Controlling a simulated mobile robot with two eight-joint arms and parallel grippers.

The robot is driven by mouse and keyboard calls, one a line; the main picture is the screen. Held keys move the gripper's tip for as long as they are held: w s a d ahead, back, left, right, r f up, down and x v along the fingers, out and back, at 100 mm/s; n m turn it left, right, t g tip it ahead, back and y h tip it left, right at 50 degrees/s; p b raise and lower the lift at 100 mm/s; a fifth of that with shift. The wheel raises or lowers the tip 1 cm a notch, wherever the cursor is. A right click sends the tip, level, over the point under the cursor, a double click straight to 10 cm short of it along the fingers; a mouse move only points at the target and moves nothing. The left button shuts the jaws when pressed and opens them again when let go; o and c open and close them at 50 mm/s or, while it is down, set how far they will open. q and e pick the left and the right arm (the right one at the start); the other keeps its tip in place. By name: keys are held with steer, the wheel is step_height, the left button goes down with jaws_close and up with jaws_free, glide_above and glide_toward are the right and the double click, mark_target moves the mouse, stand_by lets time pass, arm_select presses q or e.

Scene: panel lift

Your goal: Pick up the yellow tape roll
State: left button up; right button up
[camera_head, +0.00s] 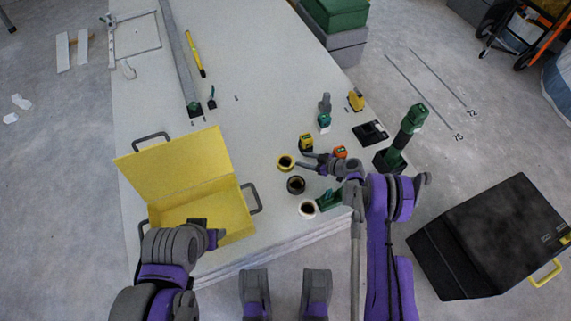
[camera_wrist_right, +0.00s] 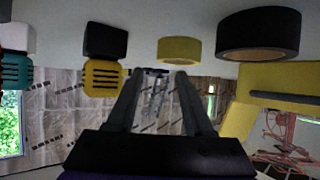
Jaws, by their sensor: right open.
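The yellow tape roll (camera_head: 279,161) lies flat on the white table, at the far end of a short row of rolls. In the right wrist view it (camera_wrist_right: 180,51) shows just beyond the fingertips, slightly right of centre. My right gripper (camera_head: 304,162) is open and empty, low over the table to the right of the roll, its fingers pointing left toward it. In the wrist view the fingertips (camera_wrist_right: 158,73) are spread and apart from the roll. My left gripper (camera_head: 207,234) is over the open yellow toolbox (camera_head: 180,152); its fingers are not clear.
A black roll (camera_wrist_right: 258,35) and a white roll (camera_head: 303,211) lie nearer me. A yellow-black tool (camera_head: 306,142) and an orange tool (camera_head: 340,152) stand close to the right gripper. The table's middle is clear.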

mark_target(290, 156)
steer(key=b+x, duration=0.1)
steer(key=x, duration=0.5)
steer(key=shift+w+a+f, duration=0.15)
steer(key=shift+w+a, duration=0.05)
steer(key=shift+a, duration=0.1)
jaws_close()
